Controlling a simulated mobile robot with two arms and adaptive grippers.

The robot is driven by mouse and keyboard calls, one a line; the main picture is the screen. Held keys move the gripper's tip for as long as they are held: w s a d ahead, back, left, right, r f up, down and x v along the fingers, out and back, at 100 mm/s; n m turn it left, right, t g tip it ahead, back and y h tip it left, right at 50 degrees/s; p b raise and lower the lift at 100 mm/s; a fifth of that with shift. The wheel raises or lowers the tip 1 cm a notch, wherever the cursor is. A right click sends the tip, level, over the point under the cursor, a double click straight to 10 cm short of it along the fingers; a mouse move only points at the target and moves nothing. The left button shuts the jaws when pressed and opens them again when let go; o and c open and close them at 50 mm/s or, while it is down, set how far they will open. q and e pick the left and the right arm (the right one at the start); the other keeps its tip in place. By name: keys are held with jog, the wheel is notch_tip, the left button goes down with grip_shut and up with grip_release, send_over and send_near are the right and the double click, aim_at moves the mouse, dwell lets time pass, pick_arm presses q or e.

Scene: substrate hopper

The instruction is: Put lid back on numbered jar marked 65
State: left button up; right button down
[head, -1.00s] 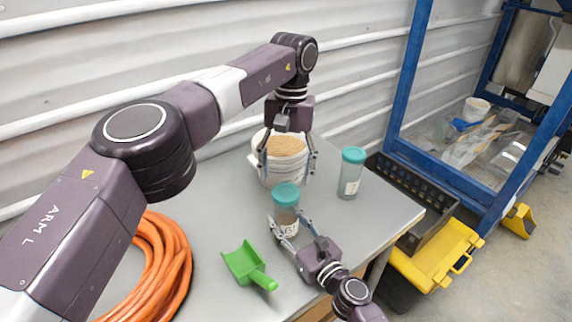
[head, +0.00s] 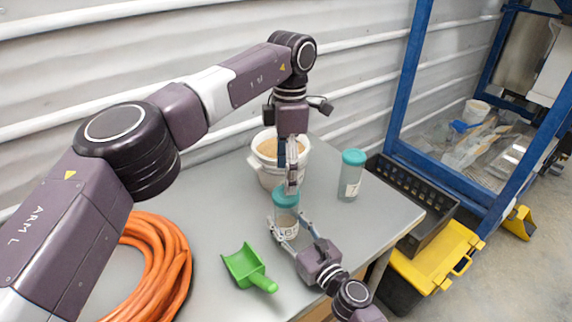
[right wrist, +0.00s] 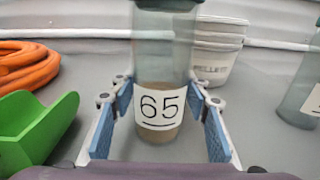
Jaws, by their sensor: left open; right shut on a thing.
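The clear jar marked 65 (head: 288,227) stands on the grey table, with brown material low inside. Its number faces the camera in the right wrist view (right wrist: 157,112). A teal lid (head: 284,199) sits on top of it; I cannot tell whether it is fastened. My right gripper (head: 292,224) is shut on this jar, one finger on each side. My left gripper (head: 291,187) points down just above the lid. It is open and seen edge-on, and its fingertips overlap the lid's back edge; I cannot tell whether they touch.
A second teal-lidded jar (head: 350,180) stands to the right. A white bucket (head: 268,172) of pellets is behind. A green scoop (head: 246,266) and coiled orange hose (head: 160,265) lie left. A black crate (head: 428,205) is beyond the table's right edge.

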pick_arm(q)
jog(key=n, duration=0.3)
jog(key=shift+r+n, duration=0.1)
jog(key=shift+n, duration=0.3)
jog(key=n, duration=0.3)
jog(key=shift+r+n, duration=0.1)
jog(key=shift+n, duration=0.3)
jog(key=n, duration=0.5)
jog(key=shift+r, duration=0.15)
jog(key=n, duration=0.4)
jog(key=shift+r, duration=0.15)
jog(key=n, duration=0.3)
jog(key=shift+r+n+t, duration=0.1)
jog(key=shift+n+t, duration=0.2)
jog(key=shift+n, duration=0.1)
jog(key=n, duration=0.7)
jog(key=shift+r, duration=0.25)
jog(key=shift+f, duration=0.1)
send_over(286, 219)
jog(key=w, duration=0.3)
jog(key=shift+w+f, duration=0.1)
jog(key=shift+f, duration=3.85)
jog(key=shift+c, duration=0.2)
